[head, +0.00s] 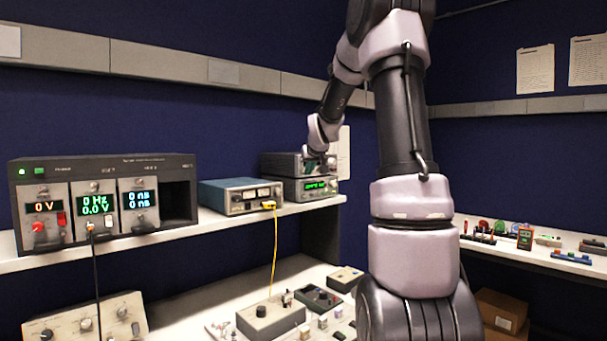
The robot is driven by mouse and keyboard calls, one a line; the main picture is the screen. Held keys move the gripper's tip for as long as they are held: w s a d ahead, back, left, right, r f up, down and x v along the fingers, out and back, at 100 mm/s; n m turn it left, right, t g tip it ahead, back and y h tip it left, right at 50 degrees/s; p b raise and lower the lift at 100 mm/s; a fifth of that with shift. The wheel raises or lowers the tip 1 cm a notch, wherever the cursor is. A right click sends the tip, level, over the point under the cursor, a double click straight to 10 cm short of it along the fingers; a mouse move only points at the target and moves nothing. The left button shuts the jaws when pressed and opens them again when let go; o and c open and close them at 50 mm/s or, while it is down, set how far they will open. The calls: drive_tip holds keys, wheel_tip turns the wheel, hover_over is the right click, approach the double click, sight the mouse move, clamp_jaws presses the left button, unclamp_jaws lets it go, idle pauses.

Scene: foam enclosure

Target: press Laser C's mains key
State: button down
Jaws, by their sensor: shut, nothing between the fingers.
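Two stacked instrument boxes stand at the right end of the shelf: a dark upper box (276,162) and a lower box (295,189) with a lit green display. No label for Laser C is readable, so I cannot tell which unit it is. The mains key is too small to make out. My gripper (316,164) is small in the head view, in front of the upper box's right part, and hides some of its front. It is shut and empty. I cannot tell whether it touches the box.
A blue instrument (242,195) with a yellow cable (275,245) stands left of the stack. A large rack with lit displays (105,198) is further left. Several small boxes and parts cover the lower bench (180,318). My arm hides the middle right.

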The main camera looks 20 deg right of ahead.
drive_tip(key=shift+w+a, duration=0.1)
drive_tip(key=shift+w, duration=0.15)
idle(0.6)
drive_tip(key=shift+s+d, duration=0.25)
drive_tip(key=shift+s, duration=0.45)
drive_tip(key=s, duration=0.1)
drive_tip(key=s+d, duration=0.1)
drive_tip(key=s, duration=0.2)
drive_tip(key=shift+s+d, duration=0.35)
idle(0.8)
